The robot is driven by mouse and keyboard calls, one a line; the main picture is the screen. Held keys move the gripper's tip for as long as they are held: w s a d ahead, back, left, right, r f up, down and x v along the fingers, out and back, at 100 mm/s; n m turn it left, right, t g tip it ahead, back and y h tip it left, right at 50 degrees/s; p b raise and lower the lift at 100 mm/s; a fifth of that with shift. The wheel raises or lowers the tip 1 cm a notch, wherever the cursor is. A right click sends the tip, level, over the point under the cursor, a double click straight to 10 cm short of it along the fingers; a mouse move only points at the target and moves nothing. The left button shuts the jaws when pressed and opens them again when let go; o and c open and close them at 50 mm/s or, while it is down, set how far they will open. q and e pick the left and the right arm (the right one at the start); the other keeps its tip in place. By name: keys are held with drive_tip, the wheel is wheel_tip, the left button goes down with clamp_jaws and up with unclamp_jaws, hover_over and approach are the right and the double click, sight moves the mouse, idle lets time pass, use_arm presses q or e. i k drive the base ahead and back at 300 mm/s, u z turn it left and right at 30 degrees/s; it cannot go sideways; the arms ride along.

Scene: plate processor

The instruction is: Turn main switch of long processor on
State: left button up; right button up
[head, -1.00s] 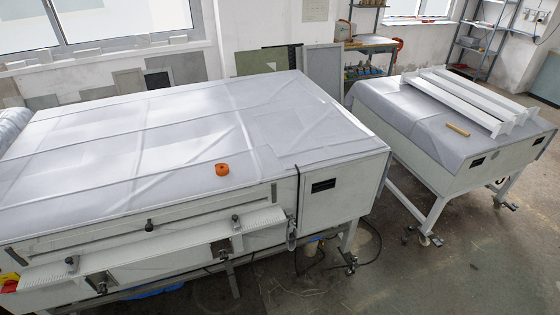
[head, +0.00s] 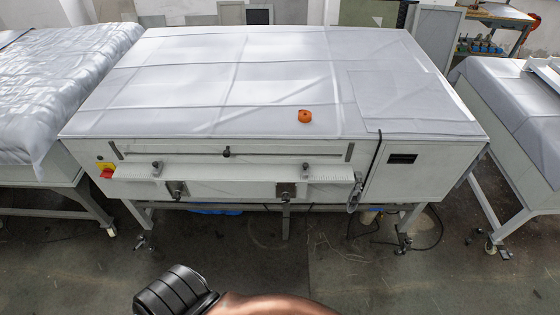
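The long processor (head: 250,170) stands across the middle of the head view, a wide pale cabinet with a grey cover sheet on top. A red and yellow switch (head: 105,168) is on the left end of its front face, in clear view. It is too small to tell which way its handle is set. Neither of my grippers is in view, and nothing of mine touches the switch.
A white ledge (head: 240,174) with black knobs sticks out along the processor's front. Covered tables stand to the left (head: 60,90) and right (head: 510,110). The floor in front (head: 75,265) is mostly clear.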

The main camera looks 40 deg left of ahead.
sight(107, 173)
drive_tip(key=u, duration=3.35)
drive_tip(key=i, duration=0.45)
drive_tip(key=u, duration=1.05)
drive_tip(key=i, duration=1.2)
drive_tip(key=z, duration=0.8)
drive_tip(key=i, duration=0.45)
drive_tip(key=z, duration=0.6)
